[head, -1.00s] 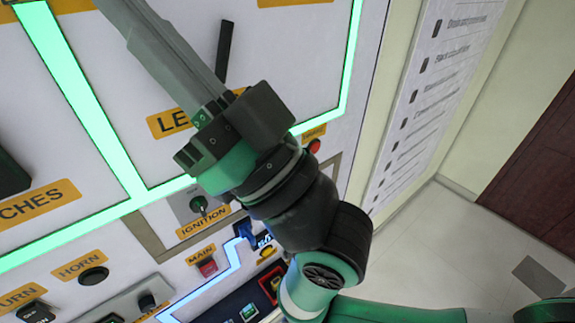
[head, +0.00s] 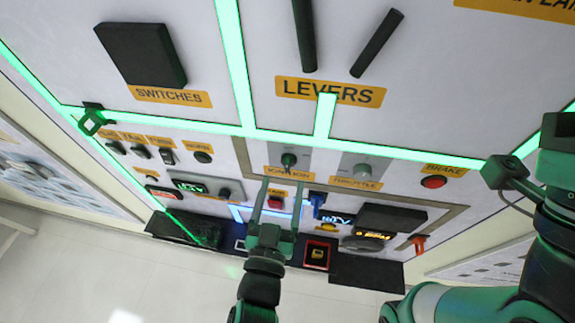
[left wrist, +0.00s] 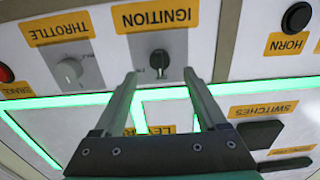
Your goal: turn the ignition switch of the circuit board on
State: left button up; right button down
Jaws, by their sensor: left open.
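The ignition switch (head: 288,161) is a dark round knob on a grey plate above an orange IGNITION label (head: 287,173). It also shows in the left wrist view (left wrist: 159,60), where the label reads upside down. My left gripper (head: 281,183) is open and points up at the panel just below the switch. In the left wrist view its fingertips (left wrist: 160,75) lie either side of the knob, a little short of it or level with it; I cannot tell the depth. The fingers do not visibly touch the knob. My right arm shows at the right edge; its fingers are not visible.
The throttle knob (head: 362,171) sits right of the ignition. A red brake button (head: 433,182) is farther right. The red main switch (head: 275,203) is behind my left fingers. Two dark levers (head: 377,45) and a black switches box (head: 142,55) stick out above.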

aim_at(287, 169)
pick_arm(q)
jog(key=w, duration=0.2)
jog(key=w+d, duration=0.1)
jog(key=w, duration=0.2)
jog(key=shift+w, duration=0.2)
jog(key=shift+d, duration=0.1)
grip_shut()
